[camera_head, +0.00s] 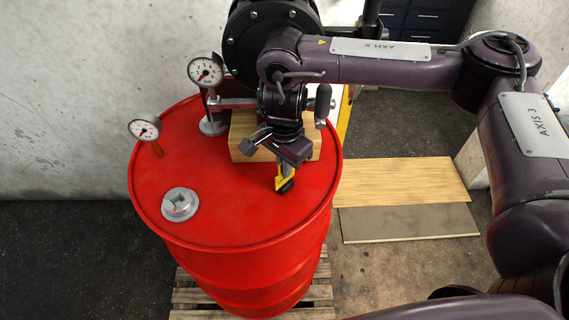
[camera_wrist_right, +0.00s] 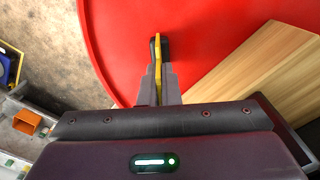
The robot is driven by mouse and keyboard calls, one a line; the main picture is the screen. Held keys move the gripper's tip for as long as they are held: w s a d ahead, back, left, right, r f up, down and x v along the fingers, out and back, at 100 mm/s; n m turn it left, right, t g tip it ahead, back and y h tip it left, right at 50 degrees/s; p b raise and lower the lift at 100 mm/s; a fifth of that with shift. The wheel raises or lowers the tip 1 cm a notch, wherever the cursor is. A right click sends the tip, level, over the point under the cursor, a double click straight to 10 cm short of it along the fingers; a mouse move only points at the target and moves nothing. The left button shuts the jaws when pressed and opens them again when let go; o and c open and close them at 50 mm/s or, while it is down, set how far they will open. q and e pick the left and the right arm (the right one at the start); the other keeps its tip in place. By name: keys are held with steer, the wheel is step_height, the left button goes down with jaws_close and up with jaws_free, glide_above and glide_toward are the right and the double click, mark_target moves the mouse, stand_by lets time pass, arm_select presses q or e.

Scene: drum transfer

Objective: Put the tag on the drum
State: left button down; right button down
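The red drum (camera_head: 240,215) stands upright, with its round lid facing up. My right gripper (camera_head: 287,166) points down over the right part of the lid, near the rim. It is shut on a small yellow and black tag (camera_head: 284,184), which hangs below the fingers. In the right wrist view the fingers (camera_wrist_right: 159,85) close around the tag (camera_wrist_right: 157,52), seen nearly edge-on against the red lid. I cannot tell whether the tag touches the lid. My left gripper is not in view.
A wooden block (camera_head: 243,145) lies on the lid beside the gripper. Two gauges (camera_head: 205,72) (camera_head: 145,129) and a grey bung (camera_head: 180,205) stand on the lid's left side. The drum is on a wooden pallet (camera_head: 190,297). Boards (camera_head: 400,182) lie on the floor at right.

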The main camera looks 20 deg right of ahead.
steer(key=shift+s+f, duration=0.1)
steer(key=shift+f, duration=0.05)
steer(key=c, duration=1.8)
jaws_free()
steer(key=shift+o, duration=0.8)
steer(key=shift+r, duration=0.55)
step_height(320, 180, up, 11)
steer(key=shift+r+b, duration=0.1)
steer(key=shift+b, duration=0.7)
